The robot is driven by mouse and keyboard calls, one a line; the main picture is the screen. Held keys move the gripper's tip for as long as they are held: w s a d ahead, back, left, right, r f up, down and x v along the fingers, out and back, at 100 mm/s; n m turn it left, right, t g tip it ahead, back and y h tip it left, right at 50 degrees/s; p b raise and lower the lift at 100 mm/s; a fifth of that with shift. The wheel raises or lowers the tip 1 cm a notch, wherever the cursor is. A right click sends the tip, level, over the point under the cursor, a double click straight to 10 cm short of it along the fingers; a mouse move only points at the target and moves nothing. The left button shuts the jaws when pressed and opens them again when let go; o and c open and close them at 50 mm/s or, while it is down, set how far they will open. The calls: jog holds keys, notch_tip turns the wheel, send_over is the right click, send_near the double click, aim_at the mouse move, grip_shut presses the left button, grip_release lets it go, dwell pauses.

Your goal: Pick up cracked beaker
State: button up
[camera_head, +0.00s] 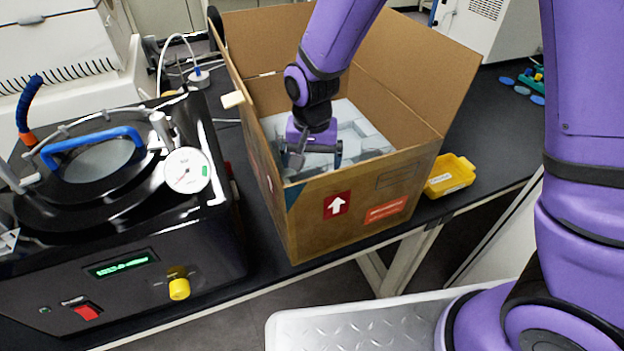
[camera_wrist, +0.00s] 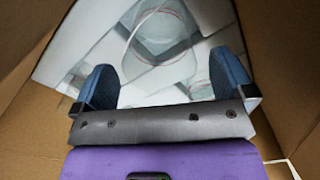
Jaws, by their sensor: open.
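A clear glass beaker (camera_wrist: 163,35) lies in the white, sectioned packing inside the cardboard box, seen in the wrist view. It sits ahead of my fingertips, roughly midway between them. I cannot make out a crack in it. My gripper (camera_wrist: 165,85) is open and empty, its two blue-grey pads spread apart. In the head view my gripper (camera_head: 312,158) reaches down inside the cardboard box (camera_head: 365,205), close above the white packing (camera_head: 365,130). The beaker is not clear in the head view, where the arm and box wall hide part of the inside.
The box's walls and raised flaps (camera_head: 420,70) surround my gripper closely. A black freeze dryer (camera_head: 120,270) stands left of the box. A yellow tray (camera_head: 450,175) lies to the right on the dark bench (camera_head: 495,130).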

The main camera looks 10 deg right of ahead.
jog(key=shift+f, duration=0.9)
jog(key=c, duration=1)
jog(key=shift+r, duration=0.1)
